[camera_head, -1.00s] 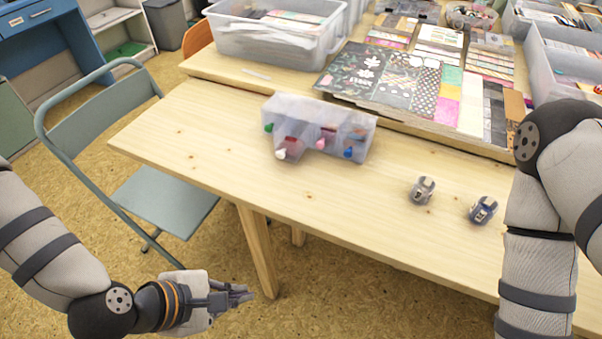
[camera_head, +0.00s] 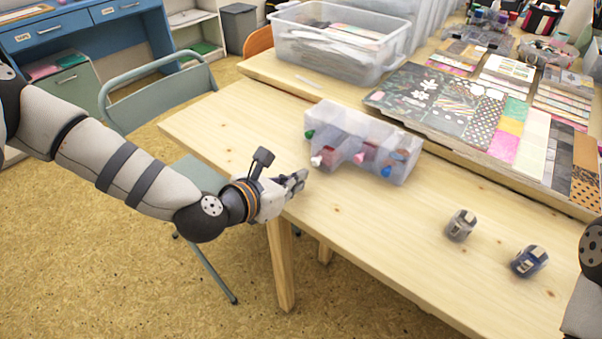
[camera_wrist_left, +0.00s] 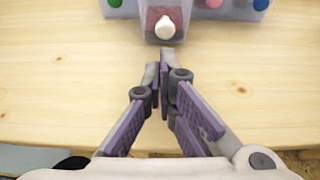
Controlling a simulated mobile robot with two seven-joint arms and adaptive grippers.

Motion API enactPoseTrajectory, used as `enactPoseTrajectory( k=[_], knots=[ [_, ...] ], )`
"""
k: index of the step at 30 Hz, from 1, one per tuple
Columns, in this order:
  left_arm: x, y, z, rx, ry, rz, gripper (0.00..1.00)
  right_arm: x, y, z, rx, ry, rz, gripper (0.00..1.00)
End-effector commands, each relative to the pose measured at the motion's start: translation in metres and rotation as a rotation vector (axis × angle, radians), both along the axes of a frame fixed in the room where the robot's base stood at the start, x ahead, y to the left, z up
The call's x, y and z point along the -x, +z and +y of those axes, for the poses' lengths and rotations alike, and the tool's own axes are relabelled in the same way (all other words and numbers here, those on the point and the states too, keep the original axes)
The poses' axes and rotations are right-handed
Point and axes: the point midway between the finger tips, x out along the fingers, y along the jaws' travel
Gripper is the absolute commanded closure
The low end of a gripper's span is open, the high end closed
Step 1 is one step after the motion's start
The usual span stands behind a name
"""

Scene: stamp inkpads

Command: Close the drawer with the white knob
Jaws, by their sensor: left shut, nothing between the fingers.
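A translucent box of small drawers (camera_head: 362,132) stands on the wooden table with green, white, pink and blue knobs. The drawer with the white knob (camera_head: 325,151) sticks out of the box toward my left gripper, farther out than the green-knob drawer. Its white knob (camera_wrist_left: 165,27) shows at the top of the left wrist view. My left gripper (camera_head: 301,178) is shut and empty at the table's near edge, just short of the knob. In the left wrist view its fingertips (camera_wrist_left: 160,60) point at the knob, with a small gap. My right gripper is out of view.
Two small stamp-like items (camera_head: 461,224) and (camera_head: 529,261) lie on the table to the right. Patterned sheets (camera_head: 440,105) and a clear bin (camera_head: 335,45) are behind the box. A folding chair (camera_head: 160,90) stands left of the table.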

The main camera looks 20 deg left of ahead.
Motion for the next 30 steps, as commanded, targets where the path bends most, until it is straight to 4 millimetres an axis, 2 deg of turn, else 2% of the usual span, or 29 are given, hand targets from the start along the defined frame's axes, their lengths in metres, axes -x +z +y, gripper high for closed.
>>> enactPoseTrajectory(
  k=[3, 6, 17, 24, 30],
  knots=[
    [-0.012, 0.004, -0.004, -0.001, -0.001, -0.003, 1.00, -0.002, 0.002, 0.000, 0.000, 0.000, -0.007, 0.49],
    [-0.016, 0.003, -0.006, 0.000, -0.001, -0.001, 1.00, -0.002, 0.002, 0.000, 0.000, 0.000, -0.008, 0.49],
    [-0.020, 0.001, -0.007, -0.001, -0.001, 0.002, 1.00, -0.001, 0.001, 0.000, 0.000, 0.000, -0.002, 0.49],
    [-0.062, -0.006, -0.022, -0.003, 0.000, 0.008, 1.00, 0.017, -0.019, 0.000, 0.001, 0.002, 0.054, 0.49],
    [-0.082, 0.000, -0.030, -0.001, -0.001, 0.003, 1.00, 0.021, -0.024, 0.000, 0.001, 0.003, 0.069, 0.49]
  ],
)
